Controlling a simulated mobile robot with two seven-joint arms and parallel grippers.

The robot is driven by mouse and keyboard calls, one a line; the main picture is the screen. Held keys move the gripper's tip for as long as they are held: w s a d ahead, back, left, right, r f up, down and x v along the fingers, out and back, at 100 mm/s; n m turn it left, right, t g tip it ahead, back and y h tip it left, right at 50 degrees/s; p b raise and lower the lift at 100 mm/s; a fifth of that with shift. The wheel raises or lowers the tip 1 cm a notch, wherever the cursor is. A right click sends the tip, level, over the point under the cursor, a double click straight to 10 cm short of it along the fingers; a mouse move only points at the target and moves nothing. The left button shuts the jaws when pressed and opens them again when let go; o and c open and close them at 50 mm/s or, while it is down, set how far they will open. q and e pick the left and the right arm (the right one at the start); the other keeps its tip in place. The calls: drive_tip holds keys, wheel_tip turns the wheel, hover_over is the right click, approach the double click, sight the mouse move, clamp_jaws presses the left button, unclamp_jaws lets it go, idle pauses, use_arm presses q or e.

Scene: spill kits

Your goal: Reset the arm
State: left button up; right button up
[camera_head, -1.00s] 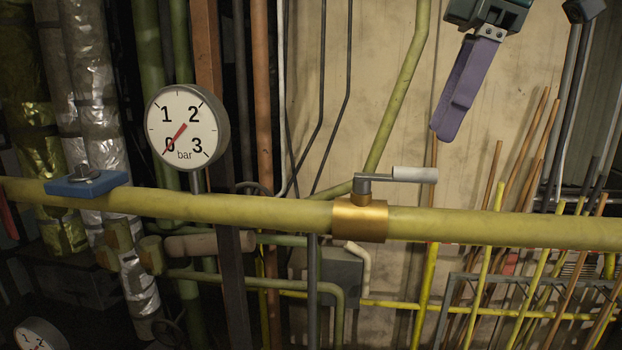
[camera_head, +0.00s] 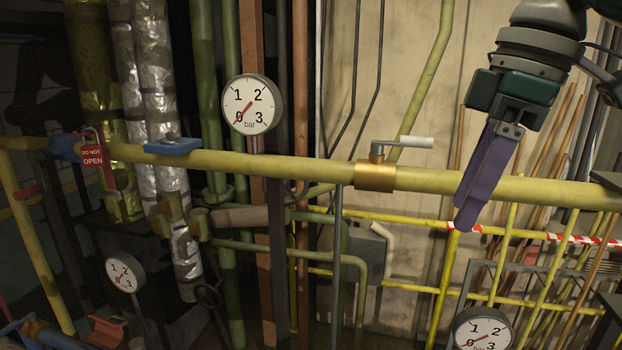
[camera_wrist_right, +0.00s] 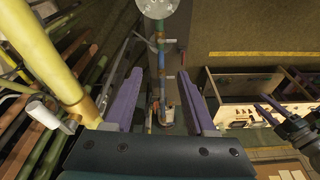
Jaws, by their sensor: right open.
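My right gripper (camera_head: 466,222) hangs at the right of the head view, its purple fingers pointing down in front of the yellow pipe (camera_head: 300,170). Seen edge-on there, the fingers overlap. In the right wrist view the two purple fingers (camera_wrist_right: 160,105) stand wide apart with nothing between them. A brass valve (camera_head: 375,177) with a grey-handled lever (camera_head: 410,142) sits on the pipe, left of the gripper and apart from it. The lever lies roughly along the pipe. It also shows at the left of the right wrist view (camera_wrist_right: 42,114).
A round gauge (camera_head: 251,104) stands above the pipe. Smaller gauges show at lower left (camera_head: 125,271) and bottom right (camera_head: 482,331). A red "DO NOT OPEN" tag (camera_head: 93,158) hangs at the left. An open wooden crate (camera_wrist_right: 255,95) is at the right of the wrist view.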

drive_tip(key=s+a+f+m+t, duration=0.1)
drive_tip(key=s+a+f+m, duration=0.3)
drive_tip(key=s+f, duration=1.05)
drive_tip(key=s+d+m+t+h, duration=0.1)
drive_tip(key=s+d+m, duration=0.2)
drive_tip(key=s, duration=0.3)
drive_tip(key=s+d+f+m+h, duration=0.1)
drive_tip(key=s+d+m, duration=0.2)
drive_tip(key=s, duration=0.3)
drive_tip(key=shift+s+m+t, duration=0.35)
drive_tip(key=shift+m+t, duration=0.05)
drive_tip(key=shift+m, duration=0.2)
